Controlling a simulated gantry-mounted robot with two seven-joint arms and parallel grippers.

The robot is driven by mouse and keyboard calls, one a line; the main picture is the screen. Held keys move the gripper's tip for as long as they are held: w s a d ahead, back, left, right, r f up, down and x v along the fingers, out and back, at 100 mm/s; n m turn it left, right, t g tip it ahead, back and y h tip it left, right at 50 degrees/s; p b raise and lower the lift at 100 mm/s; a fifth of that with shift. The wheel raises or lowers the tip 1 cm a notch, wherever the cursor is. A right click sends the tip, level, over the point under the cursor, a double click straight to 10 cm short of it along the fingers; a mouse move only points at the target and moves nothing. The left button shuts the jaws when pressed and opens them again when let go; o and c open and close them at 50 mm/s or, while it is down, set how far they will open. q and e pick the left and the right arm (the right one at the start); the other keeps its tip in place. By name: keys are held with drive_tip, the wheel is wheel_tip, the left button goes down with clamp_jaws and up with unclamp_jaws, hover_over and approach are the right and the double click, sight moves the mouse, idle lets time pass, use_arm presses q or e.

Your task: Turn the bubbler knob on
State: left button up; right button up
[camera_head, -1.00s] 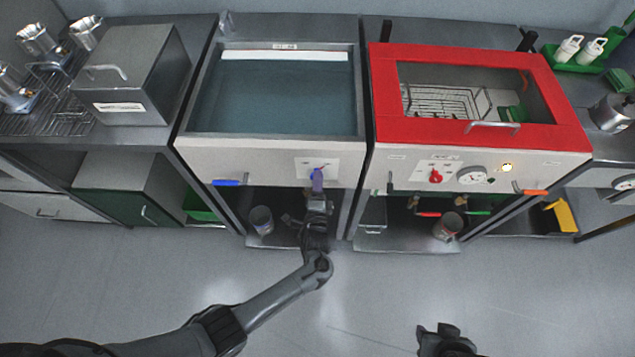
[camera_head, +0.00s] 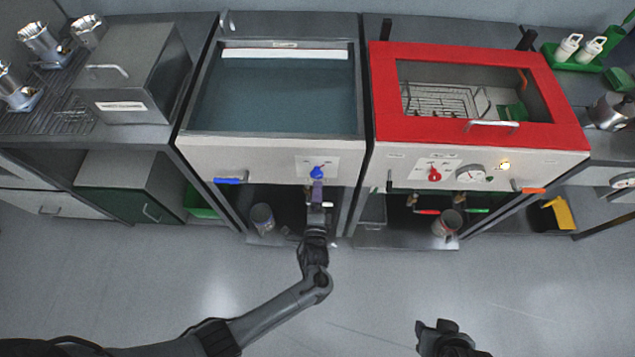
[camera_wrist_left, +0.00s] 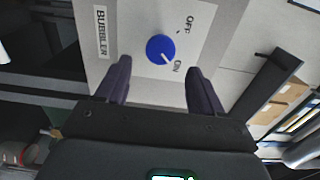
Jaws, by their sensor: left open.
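The round blue bubbler knob (camera_head: 317,172) sits on a pale label plate on the front of the water tank. In the left wrist view the knob (camera_wrist_left: 160,48) shows a white pointer mark directed toward the printed ON, away from OFF. My left gripper (camera_head: 317,188) is open, just in front of and below the knob. In the left wrist view its two dark fingers stand apart, short of the knob and not touching it. My right gripper (camera_head: 437,328) is at the bottom edge, far from the tank; its finger opening is unclear.
The open tank (camera_head: 275,95) holds water and has a blue handle (camera_head: 230,181) on its front left. Right of it stands a red-lidded bath (camera_head: 385,100) with a red knob (camera_head: 435,174) and a gauge. A can (camera_head: 262,219) stands on the shelf below. The floor in front is clear.

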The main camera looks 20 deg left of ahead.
use_arm(q)
drive_tip(key=v, duration=0.6)
drive_tip(key=shift+p, duration=0.35)
drive_tip(key=shift+s+f, duration=0.1)
drive_tip(key=shift+s, duration=0.05)
